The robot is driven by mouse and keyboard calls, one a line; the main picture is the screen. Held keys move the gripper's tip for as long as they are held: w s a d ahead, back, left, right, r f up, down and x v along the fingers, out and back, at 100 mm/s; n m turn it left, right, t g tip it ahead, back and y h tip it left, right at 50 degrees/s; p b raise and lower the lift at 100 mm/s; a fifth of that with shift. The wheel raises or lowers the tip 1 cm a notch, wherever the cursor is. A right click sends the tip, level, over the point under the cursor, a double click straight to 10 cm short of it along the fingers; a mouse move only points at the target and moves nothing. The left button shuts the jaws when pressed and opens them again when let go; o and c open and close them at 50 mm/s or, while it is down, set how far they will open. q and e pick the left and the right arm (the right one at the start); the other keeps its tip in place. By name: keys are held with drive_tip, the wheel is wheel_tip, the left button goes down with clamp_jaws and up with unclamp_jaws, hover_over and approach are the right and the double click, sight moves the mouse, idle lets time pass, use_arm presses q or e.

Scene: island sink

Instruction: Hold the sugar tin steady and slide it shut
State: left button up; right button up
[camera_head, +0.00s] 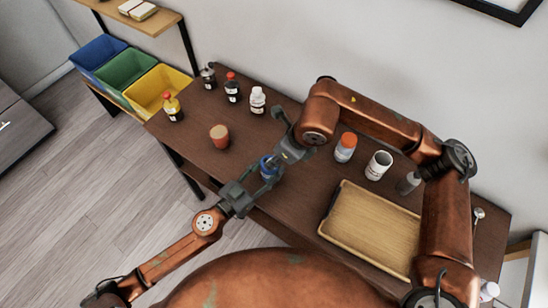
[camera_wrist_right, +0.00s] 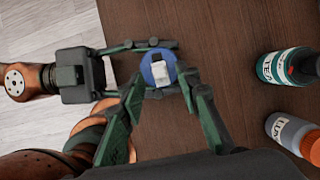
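The sugar tin, small and blue with a pale grey block on its top, stands near the front edge of the table between my two grippers; it shows in the head view (camera_head: 268,172) and from above in the right wrist view (camera_wrist_right: 147,72). My left gripper (camera_head: 257,181) comes in from the left, with one finger along each side of the tin, and appears closed on it. My right gripper (camera_wrist_right: 160,80) is above the tin with its fingers spread, one on each side of the pale block. Contact of the right fingers with the tin is unclear.
A terracotta cup (camera_head: 219,137) stands left of the tin. Several bottles stand at the back left, including a white one (camera_head: 257,101). An orange-capped jar (camera_head: 345,148), a white mug (camera_head: 378,166) and a wooden tray (camera_head: 370,230) are right of it, near my right arm.

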drive_tip(key=shift+w+a+f, duration=0.2)
drive_tip(key=shift+f, duration=0.4)
drive_tip(key=shift+c, duration=0.4)
clamp_jaws()
